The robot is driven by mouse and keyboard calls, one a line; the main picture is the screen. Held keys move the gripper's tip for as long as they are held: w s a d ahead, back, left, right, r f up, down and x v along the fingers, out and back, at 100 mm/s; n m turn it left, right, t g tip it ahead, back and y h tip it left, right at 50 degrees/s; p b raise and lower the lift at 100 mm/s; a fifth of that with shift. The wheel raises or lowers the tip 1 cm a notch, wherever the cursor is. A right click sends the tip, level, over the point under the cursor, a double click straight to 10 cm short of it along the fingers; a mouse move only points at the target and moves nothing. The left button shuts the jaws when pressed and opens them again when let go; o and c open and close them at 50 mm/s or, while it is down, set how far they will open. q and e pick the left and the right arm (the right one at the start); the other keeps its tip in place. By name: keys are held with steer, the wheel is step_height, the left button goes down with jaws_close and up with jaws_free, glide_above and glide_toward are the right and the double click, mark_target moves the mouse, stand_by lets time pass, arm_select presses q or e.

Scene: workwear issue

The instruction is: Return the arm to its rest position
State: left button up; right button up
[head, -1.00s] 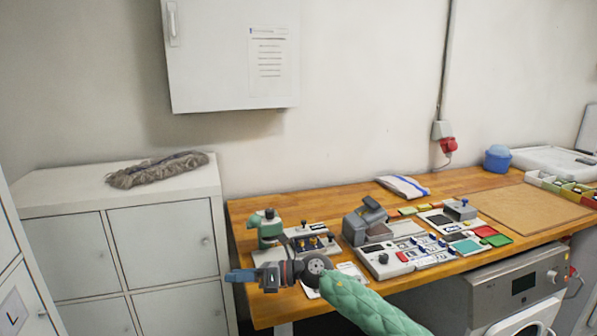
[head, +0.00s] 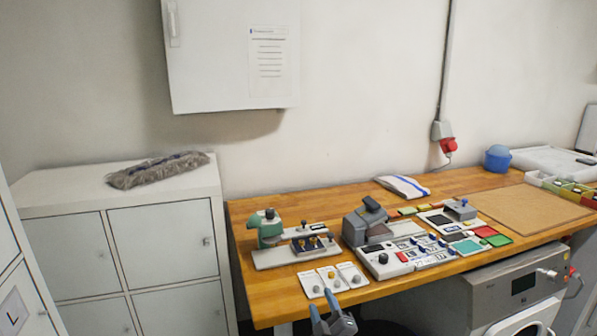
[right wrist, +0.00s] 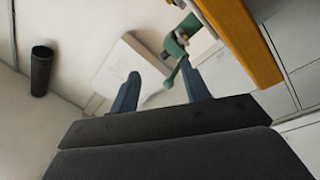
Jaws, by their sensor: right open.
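My right gripper (head: 331,312) shows at the bottom of the head view, in front of the wooden table's front edge. Its two blue-grey fingers stand apart with nothing between them. In the right wrist view the same open fingers (right wrist: 160,92) point ahead, with the green press, the cabinet and the table edge beyond them. My right arm is mostly out of the head view. My left gripper is in neither view.
The wooden table (head: 275,302) holds a green press (head: 268,232), a grey device (head: 365,224), a white control panel (head: 383,266), small cards and a folded cloth (head: 402,187). A white cabinet (head: 160,240) stands left. A washing machine (head: 515,300) sits under the table.

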steer(key=s+d+f+m+g+h, duration=0.5)
steer(key=s+d+f+m+g, duration=0.25)
steer(key=s+d+f, duration=0.4)
steer(key=s+d+f+m+g, duration=0.2)
steer(key=s+f+g, duration=0.25)
steer(key=s, duration=0.65)
steer(key=s+d+f+m+g, duration=0.25)
steer(key=s+f, duration=0.35)
steer(key=s, duration=0.6)
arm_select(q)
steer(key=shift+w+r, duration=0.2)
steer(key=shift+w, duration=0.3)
arm_select(e)
steer(key=s+a+f+g, duration=0.1)
steer(key=a+f, duration=0.2)
steer(key=f, duration=0.6)
steer(key=s+a+f+g+y, duration=0.1)
steer(key=a+f+g, duration=0.1)
steer(key=f, duration=0.8)
steer(key=shift+a+y, duration=0.3)
steer(key=shift+a, duration=0.25)
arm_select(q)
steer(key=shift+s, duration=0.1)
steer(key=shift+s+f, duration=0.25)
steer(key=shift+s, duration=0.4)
